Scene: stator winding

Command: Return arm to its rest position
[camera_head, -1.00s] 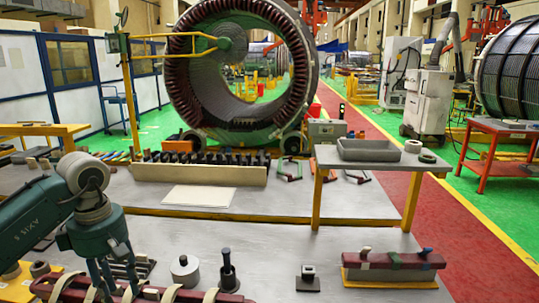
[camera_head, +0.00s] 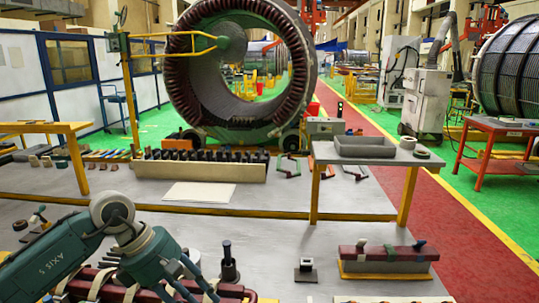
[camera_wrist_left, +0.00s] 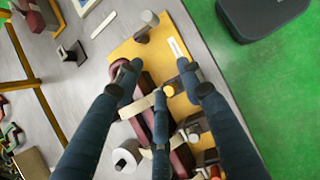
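My left arm comes in from the lower left in the head view. Its dark teal three-finger gripper (camera_head: 190,290) points down over wine-red coil bars (camera_head: 90,285) with pale tape bands. In the left wrist view the fingers (camera_wrist_left: 158,85) are spread apart with nothing gripped between them. Below them lie the red bar (camera_wrist_left: 182,158) and a yellow plate (camera_wrist_left: 160,48). Whether the fingertips touch anything there I cannot tell. My right arm and gripper are not in view.
A black peg on a base (camera_head: 229,262) stands just right of the gripper. A small dark block (camera_head: 306,270) and a red bar on a yellow-edged stand (camera_head: 388,258) are farther right. A raised side table holds a grey tray (camera_head: 365,147).

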